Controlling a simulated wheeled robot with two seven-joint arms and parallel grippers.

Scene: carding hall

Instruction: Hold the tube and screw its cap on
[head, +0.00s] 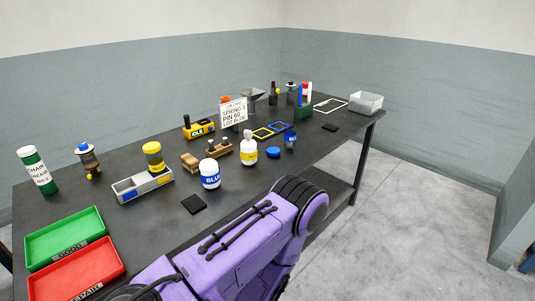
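A green tube (37,170) with a white label, on which "CHAIN" can be read, stands at the far left of the dark table. It leans in the picture; whether its top end is capped is too small to tell. A small yellow piece (86,177) lies to its right, by an amber-and-blue bottle; I cannot tell if it is the tube's cap. A flat round blue lid (273,152) lies near the middle of the table, in front of a small blue container (291,140). Neither gripper shows; only a purple arm of mine crosses the bottom.
Green (62,262) and red (88,292) trays sit at the front left. A grey tray (128,197), a white jar labelled BLUE (210,182) and a black pad (193,204) stand mid-table. A sign (233,114) and several bottles crowd the back.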

